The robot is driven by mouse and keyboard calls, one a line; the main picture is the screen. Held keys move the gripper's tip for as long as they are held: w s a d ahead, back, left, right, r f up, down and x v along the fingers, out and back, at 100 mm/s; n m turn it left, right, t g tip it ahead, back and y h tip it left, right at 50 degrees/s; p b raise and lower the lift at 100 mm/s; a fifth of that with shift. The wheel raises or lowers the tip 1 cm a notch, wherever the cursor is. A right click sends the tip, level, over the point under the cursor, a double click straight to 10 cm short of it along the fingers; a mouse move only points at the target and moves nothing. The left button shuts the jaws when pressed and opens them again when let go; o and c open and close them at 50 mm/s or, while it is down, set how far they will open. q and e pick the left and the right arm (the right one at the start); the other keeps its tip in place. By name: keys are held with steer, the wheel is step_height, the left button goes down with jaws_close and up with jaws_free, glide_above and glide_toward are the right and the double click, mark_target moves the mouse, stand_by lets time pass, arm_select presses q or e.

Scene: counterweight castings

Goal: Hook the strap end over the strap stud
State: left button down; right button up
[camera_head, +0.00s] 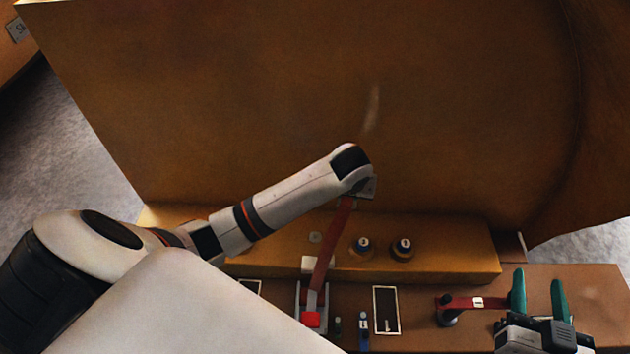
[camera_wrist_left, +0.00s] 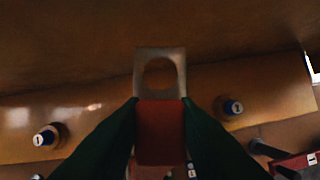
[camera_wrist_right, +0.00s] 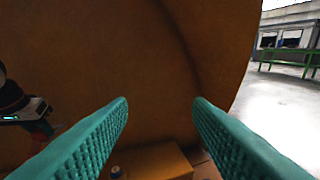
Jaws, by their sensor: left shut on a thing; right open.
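The red strap (camera_head: 330,250) rises from a bracket with a red block (camera_head: 312,319) on the bench to my left gripper. In the left wrist view my left gripper (camera_wrist_left: 160,108) is shut on the strap's red end (camera_wrist_left: 160,135); a pale metal plate with a round hole (camera_wrist_left: 142,68) sticks out beyond the fingertips. Two short studs with blue collars, the left stud (camera_head: 362,246) and the right stud (camera_head: 402,248), stand on the brown ledge; which is the strap stud I cannot tell. The plate is apart from both. My right gripper (camera_head: 539,288) is open and empty at the right.
A large brown casting (camera_head: 270,100) rises behind the ledge (camera_head: 450,250). A red lever (camera_head: 475,303) with a pale label lies on the bench near my right gripper.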

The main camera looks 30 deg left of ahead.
arm_select(q)
steer(key=s+a+f+n+p, duration=0.1)
steer(key=s+a+f+p, duration=0.1)
steer(key=f, duration=0.4)
steer(key=s+a+f+p, duration=0.2)
steer(key=s+a+f, duration=0.1)
steer(key=f, duration=0.3)
steer(key=shift+s+a+f+n+y+p, duration=0.2)
steer(key=shift+s+n+y+p, duration=0.15)
steer(key=shift+s, duration=0.3)
arm_select(e)
steer(key=s+d+f+g+h, duration=0.1)
steer(key=s+d+f+g, duration=0.2)
steer(key=s+f+g, duration=0.2)
steer(key=s+d+f+g+h, duration=0.2)
steer(key=s+d+f+g, duration=0.1)
steer(key=s+f+g, duration=0.3)
steer(key=s+g, duration=0.2)
steer(key=s, duration=0.1)
steer(key=shift+s+f+m+h, duration=0.15)
steer(key=shift+s+m+h, duration=0.15)
steer(key=shift+s, duration=0.05)
steer(key=shift+a, duration=0.1)
